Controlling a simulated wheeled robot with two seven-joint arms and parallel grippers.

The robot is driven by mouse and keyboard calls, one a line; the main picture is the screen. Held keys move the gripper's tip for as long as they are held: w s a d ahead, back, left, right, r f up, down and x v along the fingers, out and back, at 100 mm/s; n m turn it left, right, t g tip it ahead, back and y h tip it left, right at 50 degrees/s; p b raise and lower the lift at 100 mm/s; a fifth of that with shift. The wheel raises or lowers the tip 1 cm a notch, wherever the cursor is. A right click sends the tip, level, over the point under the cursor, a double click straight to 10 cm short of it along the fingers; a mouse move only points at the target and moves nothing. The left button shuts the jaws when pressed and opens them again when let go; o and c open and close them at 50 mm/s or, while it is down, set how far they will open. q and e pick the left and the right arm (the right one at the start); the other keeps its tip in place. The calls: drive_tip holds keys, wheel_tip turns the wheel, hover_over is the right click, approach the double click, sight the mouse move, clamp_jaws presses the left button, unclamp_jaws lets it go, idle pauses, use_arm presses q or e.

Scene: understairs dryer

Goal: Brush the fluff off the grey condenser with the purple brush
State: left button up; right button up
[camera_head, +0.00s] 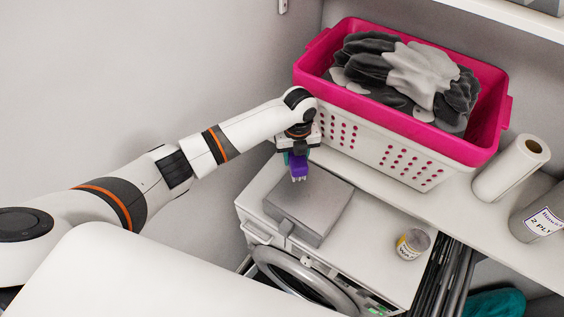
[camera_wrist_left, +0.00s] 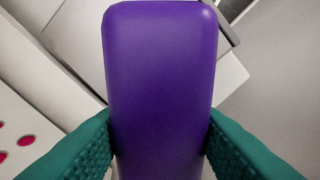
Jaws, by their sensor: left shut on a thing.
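The purple brush (camera_head: 299,169) is in my left gripper (camera_head: 297,156), held upright with its pale bristles pointing down. It fills the middle of the left wrist view (camera_wrist_left: 160,90), pinched between the two green finger pads. The grey condenser (camera_head: 312,205) is a flat block lying on top of the white dryer. The brush is over the condenser's far part; I cannot tell whether the bristles touch it. No fluff can be made out on the condenser at this size. My right gripper is not in view.
A pink and white laundry basket (camera_head: 400,141) of dark clothes stands on the shelf close behind my left gripper. A small labelled jar (camera_head: 412,244) stands on the dryer (camera_head: 367,254) right of the condenser. Paper rolls (camera_head: 511,168) stand at the right. A wall is at the left.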

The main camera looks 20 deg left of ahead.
use_arm(q)
drive_tip(key=shift+w+r, duration=0.15)
drive_tip(key=shift+r, duration=0.6)
drive_tip(key=shift+s+a+r, duration=0.1)
drive_tip(key=shift+s+r, duration=0.1)
drive_tip(key=shift+r, duration=0.2)
drive_tip(key=shift+w+f, duration=0.1)
drive_tip(key=shift+w, duration=0.05)
